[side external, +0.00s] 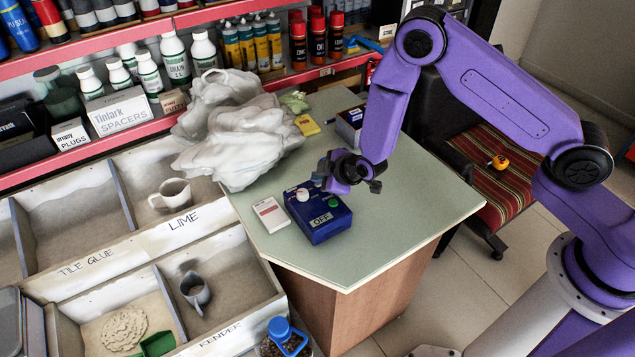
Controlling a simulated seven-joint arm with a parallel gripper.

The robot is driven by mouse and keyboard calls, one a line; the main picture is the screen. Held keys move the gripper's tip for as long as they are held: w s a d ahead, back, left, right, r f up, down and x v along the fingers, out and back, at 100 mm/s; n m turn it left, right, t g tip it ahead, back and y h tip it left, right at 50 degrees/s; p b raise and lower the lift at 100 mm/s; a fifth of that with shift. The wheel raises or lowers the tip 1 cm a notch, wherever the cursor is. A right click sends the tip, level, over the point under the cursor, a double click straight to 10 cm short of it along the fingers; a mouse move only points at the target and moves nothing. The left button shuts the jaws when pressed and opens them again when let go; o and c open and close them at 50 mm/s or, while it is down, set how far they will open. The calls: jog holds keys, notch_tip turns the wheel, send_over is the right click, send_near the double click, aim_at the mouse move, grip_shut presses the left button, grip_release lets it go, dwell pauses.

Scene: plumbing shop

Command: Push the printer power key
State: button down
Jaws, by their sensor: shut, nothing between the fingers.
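A small blue device (325,228) sits on the pale green counter, with a white label reading "OFF" on its front slope. Its top carries a white round knob (302,195) at the left and a green round button (332,203) towards the right. No printer lettering is readable, so I cannot tell which control is the power key. My gripper (322,175) is shut and empty, just behind and above the back of the device. Its dark fingers overlap the device's back edge in the view; whether they touch it is unclear.
A white and red packet (270,214) lies just left of the device. A crumpled grey plastic bag (235,130) is heaped behind on the left. A small dark box (350,122) stands behind my gripper. The counter (425,195) is clear to the right.

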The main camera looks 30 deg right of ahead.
jog(key=shift+f, duration=0.15)
dwell(0.5)
jog(key=shift+r, duration=0.6)
jog(key=shift+r, duration=3)
